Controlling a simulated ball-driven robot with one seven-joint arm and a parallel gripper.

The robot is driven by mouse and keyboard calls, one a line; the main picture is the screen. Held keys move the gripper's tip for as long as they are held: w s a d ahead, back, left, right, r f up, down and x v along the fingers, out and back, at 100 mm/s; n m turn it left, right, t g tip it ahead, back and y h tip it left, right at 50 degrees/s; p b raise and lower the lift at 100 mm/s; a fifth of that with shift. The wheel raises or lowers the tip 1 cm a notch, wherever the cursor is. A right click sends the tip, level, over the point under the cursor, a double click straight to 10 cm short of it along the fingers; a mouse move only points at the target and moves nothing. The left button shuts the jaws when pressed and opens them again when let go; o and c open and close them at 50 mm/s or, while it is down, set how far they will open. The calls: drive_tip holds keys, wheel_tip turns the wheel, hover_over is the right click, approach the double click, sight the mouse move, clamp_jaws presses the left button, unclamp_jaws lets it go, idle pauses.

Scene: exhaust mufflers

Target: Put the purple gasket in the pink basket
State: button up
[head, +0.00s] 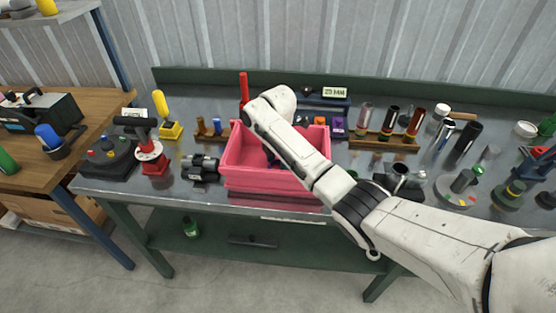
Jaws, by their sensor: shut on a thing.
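The pink basket (262,179) stands on the metal bench top, near its front edge, left of the picture's middle. My arm reaches over it from the right, and my dark gripper (271,157) points down into its opening. The gripper is mostly hidden behind my own arm. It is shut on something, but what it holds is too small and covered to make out. I cannot pick out the purple gasket clearly. A small purple item (338,127) stands on the bench behind the basket's right end; I cannot tell if it is a gasket.
A dark clamp-like part (200,167) lies close to the basket's left side. A red upright rod (243,88) stands behind it. A wooden rack with several tubes (384,143) is to the right. Bench clutter continues on both sides. A wooden table (50,165) stands at left.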

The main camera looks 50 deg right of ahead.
drive_tip(key=shift+f, duration=0.2)
drive_tip(key=o, duration=1.1)
drive_tip(key=shift+c, duration=0.2)
wheel_tip(320, 180, up, 12)
drive_tip(key=p, duration=0.2)
drive_tip(key=shift+r, duration=0.15)
